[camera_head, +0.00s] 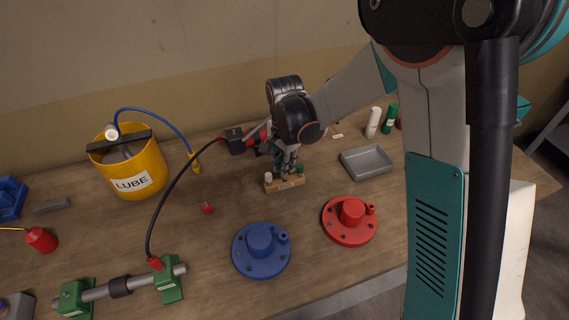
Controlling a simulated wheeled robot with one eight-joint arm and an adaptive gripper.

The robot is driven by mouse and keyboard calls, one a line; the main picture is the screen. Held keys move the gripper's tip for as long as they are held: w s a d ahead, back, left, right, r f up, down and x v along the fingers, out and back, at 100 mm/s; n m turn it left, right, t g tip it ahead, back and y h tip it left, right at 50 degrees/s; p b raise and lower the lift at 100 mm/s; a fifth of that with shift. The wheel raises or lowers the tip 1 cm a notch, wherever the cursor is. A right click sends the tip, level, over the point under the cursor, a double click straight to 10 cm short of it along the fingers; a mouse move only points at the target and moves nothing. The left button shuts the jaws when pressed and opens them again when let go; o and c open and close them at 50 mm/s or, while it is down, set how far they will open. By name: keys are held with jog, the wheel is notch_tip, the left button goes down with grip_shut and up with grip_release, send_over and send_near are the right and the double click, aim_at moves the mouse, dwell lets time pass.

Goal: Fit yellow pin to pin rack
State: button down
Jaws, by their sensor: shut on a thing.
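The pin rack (284,185) is a small light wooden block on the workbench. A white pin (268,177) stands at its left end and a green pin (300,170) at its right end. My gripper (287,173) points down over the middle of the rack, between these two pins. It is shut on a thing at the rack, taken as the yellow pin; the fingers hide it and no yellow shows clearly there. I cannot tell whether it is seated in the rack.
A blue flanged part (261,250) and a red one (350,221) lie in front. A grey tray (367,162) is to the right. A yellow LUBE bucket (130,165) stands left. A black hose (171,195) arches left of the rack. A small red piece (207,208) lies nearby.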

aim_at(285, 179)
jog(key=shift+f+b, duration=1.4)
jog(key=shift+f, duration=0.2)
jog(key=c, duration=1.5)
grip_release()
jog(key=shift+r, duration=0.15)
notch_tip(285, 179, up, 12)
jog(key=shift+f, duration=0.1)
